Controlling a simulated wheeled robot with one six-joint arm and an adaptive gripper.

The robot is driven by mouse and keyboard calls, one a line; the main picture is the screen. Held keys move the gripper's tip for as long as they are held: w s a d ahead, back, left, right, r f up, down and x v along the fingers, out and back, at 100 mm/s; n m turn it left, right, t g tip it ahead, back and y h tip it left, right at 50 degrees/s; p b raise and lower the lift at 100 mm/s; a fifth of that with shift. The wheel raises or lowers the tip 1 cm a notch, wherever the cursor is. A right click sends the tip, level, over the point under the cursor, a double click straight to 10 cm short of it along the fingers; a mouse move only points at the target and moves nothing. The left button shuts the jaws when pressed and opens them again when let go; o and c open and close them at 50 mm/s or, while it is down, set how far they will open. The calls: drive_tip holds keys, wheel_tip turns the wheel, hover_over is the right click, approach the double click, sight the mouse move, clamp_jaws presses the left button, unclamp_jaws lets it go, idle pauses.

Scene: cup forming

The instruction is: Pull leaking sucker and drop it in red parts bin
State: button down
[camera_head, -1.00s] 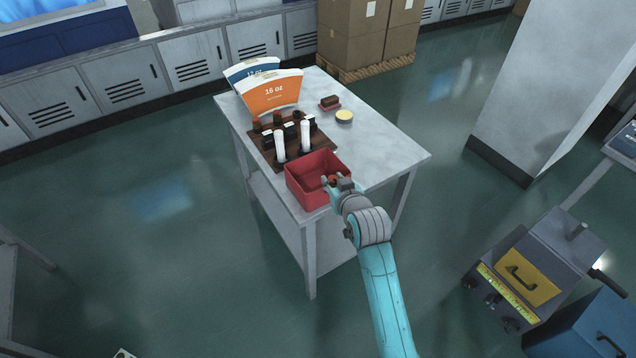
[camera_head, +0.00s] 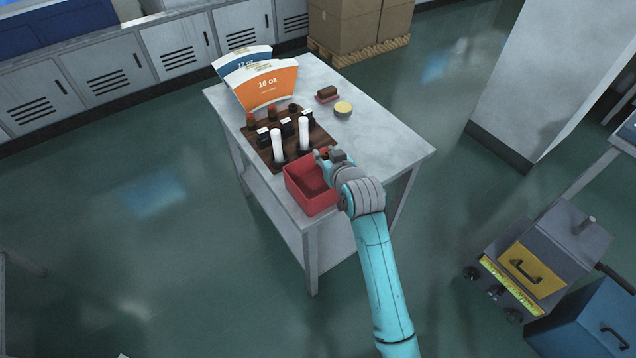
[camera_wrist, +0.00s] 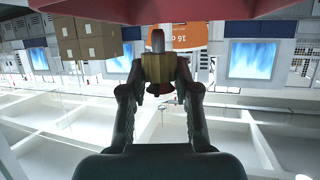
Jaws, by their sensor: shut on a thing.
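My gripper (camera_head: 325,156) is at the back right corner of the red parts bin (camera_head: 303,199) on the table. It also shows in the wrist view (camera_wrist: 158,85), with both fingers closed on a sucker (camera_wrist: 156,70). This sucker has a brass-coloured block, a dark stem and a dark red rim. In the head view the held sucker is hidden or too small to make out. The red bin wall (camera_wrist: 200,8) fills the top edge of the wrist view. I cannot tell whether the gripper is over the bin or just beyond its rim.
Behind the bin is a brown board (camera_head: 262,141) with two white cylinders (camera_head: 304,134), dark blocks and small reddish pieces. An orange 16 oz sheet (camera_head: 266,86) stands behind it. A yellow-topped round tin (camera_head: 343,109) and brown block (camera_head: 327,93) lie farther back. The table's right side (camera_head: 390,142) is clear.

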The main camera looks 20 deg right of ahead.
drive_tip(key=shift+f, duration=1.85)
drive_tip(key=c, duration=0.8)
unclamp_jaws()
drive_tip(key=shift+o, duration=0.2)
drive_tip(key=shift+s, duration=0.1)
drive_tip(key=v, duration=1.2)
